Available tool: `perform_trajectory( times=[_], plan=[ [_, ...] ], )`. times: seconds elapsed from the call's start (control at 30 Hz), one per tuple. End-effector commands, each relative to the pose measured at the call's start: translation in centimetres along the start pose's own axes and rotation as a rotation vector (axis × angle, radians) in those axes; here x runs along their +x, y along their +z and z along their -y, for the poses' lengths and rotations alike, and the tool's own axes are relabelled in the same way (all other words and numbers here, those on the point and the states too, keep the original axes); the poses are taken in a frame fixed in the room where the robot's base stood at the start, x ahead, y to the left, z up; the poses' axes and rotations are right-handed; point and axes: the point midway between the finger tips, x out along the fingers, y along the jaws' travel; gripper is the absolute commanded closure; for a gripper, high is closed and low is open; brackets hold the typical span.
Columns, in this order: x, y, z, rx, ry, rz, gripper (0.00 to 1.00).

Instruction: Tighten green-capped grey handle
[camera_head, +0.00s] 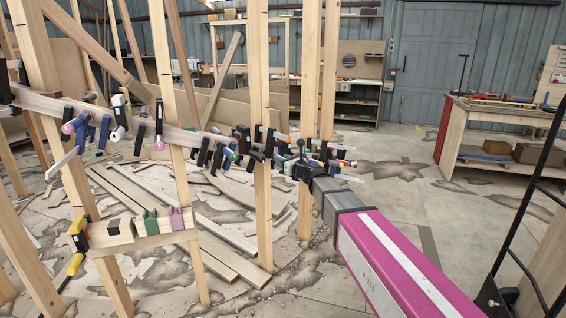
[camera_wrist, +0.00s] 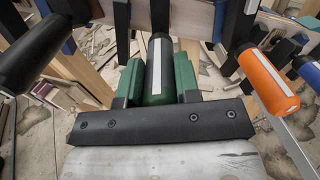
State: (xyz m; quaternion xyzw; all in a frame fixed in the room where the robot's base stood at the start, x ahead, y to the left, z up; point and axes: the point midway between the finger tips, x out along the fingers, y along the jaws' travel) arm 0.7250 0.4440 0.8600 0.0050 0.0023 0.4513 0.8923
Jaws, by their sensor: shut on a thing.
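The green-capped handle (camera_wrist: 158,66) is dark grey with a pale stripe and a green end. It stands between the two green finger pads of my gripper (camera_wrist: 158,78) in the wrist view, and the gripper is shut on it. In the head view my gripper (camera_head: 303,170) reaches into a crowd of clamps at the right part of the curved stringer (camera_head: 180,136). The held handle cannot be picked out there. The clamp's screw and jaw are hidden.
In the wrist view an orange handle (camera_wrist: 268,82) stands close on the right and a black handle (camera_wrist: 45,52) on the left. Upright wooden posts (camera_head: 262,130) stand around the stringer. Planks (camera_head: 165,225) lie on the floor. A workbench (camera_head: 500,130) is at the right.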

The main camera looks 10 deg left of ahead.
Motion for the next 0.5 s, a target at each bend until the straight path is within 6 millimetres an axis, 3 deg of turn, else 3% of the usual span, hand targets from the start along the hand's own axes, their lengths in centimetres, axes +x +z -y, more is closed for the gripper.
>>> perform_trajectory(
  times=[0.37, 0.4, 0.47, 0.5],
  plan=[
    [-0.19, -0.21, -0.04, 0.005, -0.001, -0.004, 0.93],
    [-0.19, -0.21, -0.04, 0.004, -0.001, -0.003, 0.63],
    [-0.18, -0.18, -0.04, 0.004, -0.001, -0.003, 0.44],
    [-0.16, -0.16, -0.04, 0.004, -0.001, -0.003, 0.44]
  ],
)
